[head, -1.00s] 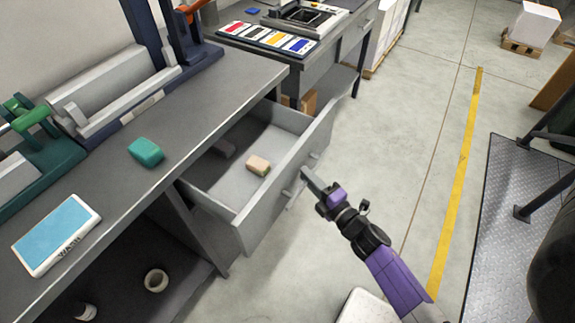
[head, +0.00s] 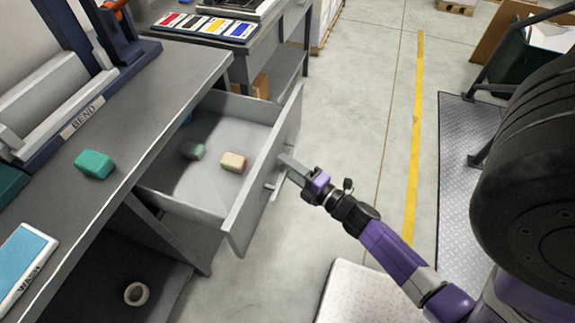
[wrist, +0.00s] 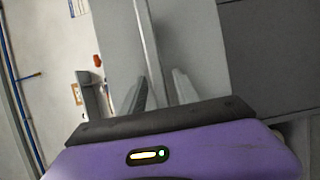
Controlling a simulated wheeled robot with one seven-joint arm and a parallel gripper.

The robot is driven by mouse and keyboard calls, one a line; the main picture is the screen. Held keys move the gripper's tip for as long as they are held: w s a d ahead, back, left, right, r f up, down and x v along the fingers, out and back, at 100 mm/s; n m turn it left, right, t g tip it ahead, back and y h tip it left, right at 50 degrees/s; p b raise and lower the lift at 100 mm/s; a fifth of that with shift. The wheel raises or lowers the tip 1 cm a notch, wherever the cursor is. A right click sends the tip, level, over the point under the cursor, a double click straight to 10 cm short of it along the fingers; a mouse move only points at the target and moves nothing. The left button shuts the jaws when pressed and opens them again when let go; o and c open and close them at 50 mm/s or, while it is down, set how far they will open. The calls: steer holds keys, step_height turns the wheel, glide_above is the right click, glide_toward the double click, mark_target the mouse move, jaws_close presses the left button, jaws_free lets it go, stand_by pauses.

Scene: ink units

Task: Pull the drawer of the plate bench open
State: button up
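The drawer (head: 228,112) of the dark grey plate bench (head: 130,130) stands well out from under the bench top. Its light grey front panel (head: 262,178) faces right, with a small bar handle (head: 271,185) on its outer side. My gripper (head: 285,164) is at the handle, outside the front panel. The exact contact is partly hidden.
A teal block (head: 95,164) and a blue-topped wash pad (head: 22,262) lie on the bench top. A ring (head: 137,293) is on the shelf below. Floor right of the drawer is clear up to a yellow line (head: 415,130); a black tyre (head: 530,160) is at far right.

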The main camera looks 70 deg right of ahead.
steer(key=b+v, duration=0.1)
steer(key=v, duration=0.7)
stand_by(0.4)
steer(key=shift+d, duration=0.1)
stand_by(0.4)
steer(key=s+a+r+m+y, duration=0.2)
steer(key=a+r+m, duration=0.2)
steer(key=a, duration=0.3)
steer(key=s+a+r+m+g+y, duration=0.1)
steer(key=s+a+r+m+y, duration=0.1)
steer(key=a+r+m, duration=0.3)
steer(key=s+a+r+m+g+y, duration=0.1)
steer(key=a+r+m, duration=0.4)
steer(key=a, duration=0.6)
steer(key=shift+s+y, duration=0.65)
steer(key=shift+y, duration=0.05)
